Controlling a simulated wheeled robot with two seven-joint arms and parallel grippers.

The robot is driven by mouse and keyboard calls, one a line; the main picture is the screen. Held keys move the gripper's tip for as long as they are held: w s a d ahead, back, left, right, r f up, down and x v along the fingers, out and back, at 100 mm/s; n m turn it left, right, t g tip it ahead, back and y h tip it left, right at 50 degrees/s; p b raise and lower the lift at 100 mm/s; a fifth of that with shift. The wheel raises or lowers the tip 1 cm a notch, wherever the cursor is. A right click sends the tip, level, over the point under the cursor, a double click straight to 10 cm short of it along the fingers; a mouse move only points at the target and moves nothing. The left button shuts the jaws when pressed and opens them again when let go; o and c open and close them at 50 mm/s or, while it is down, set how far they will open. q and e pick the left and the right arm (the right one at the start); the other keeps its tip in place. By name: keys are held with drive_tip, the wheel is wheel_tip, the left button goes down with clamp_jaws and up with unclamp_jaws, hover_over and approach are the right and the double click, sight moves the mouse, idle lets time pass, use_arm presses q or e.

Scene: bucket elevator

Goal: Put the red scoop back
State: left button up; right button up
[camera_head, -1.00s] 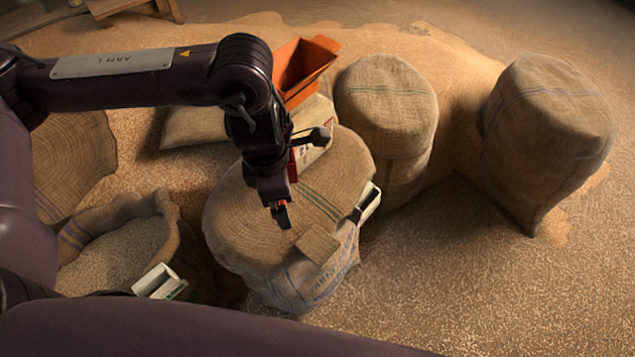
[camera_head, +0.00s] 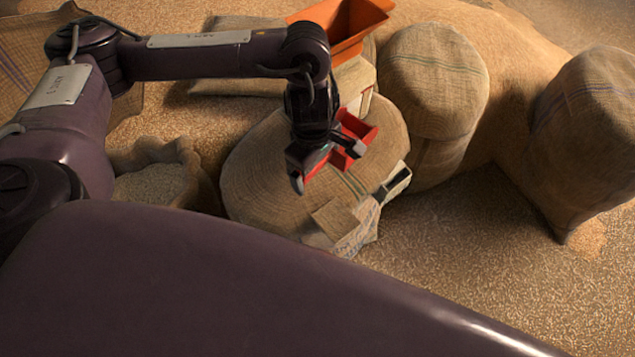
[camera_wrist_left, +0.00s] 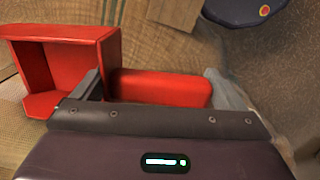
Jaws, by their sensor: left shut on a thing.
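The red scoop (camera_head: 357,126) is in my left gripper (camera_head: 326,168), over the top of the large burlap sack (camera_head: 262,170) in the middle of the head view. In the left wrist view its open, box-shaped bowl (camera_wrist_left: 62,66) is at the left, and its red handle (camera_wrist_left: 160,88) lies between the two fingers. The left gripper is shut on that handle. Whether the scoop touches the sack is hard to tell. My right gripper is not in view.
An orange bin-like container (camera_head: 345,28) stands behind the sack. A pale scoop-like thing with a dark part (camera_head: 396,180) is at the sack's right edge. More sacks stand at the right (camera_head: 435,80), and an open grain sack (camera_head: 150,185) is at the left. Loose grain covers the floor.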

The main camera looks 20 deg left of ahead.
use_arm(q)
wheel_tip(320, 180, down, 4)
drive_tip(key=shift+f+b, duration=0.1)
drive_tip(key=shift+b, duration=0.3)
wheel_tip(320, 180, down, 4)
drive_tip(key=shift+b, duration=0.7)
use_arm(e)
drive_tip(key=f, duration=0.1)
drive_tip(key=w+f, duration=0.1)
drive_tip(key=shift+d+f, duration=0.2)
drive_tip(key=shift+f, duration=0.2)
use_arm(q)
drive_tip(key=o, duration=0.8)
drive_tip(key=shift+f, duration=0.1)
drive_tip(key=shift+o, duration=0.8)
drive_tip(key=shift+r, duration=0.55)
drive_tip(key=r+p, duration=0.1)
drive_tip(key=r, duration=0.2)
drive_tip(key=r+p, duration=0.1)
drive_tip(key=r, duration=0.3)
drive_tip(key=r+p, duration=0.1)
drive_tip(key=r, duration=0.3)
drive_tip(key=shift+w+a+r, duration=0.1)
drive_tip(key=shift+a+r, duration=0.05)
drive_tip(key=shift+a, duration=0.25)
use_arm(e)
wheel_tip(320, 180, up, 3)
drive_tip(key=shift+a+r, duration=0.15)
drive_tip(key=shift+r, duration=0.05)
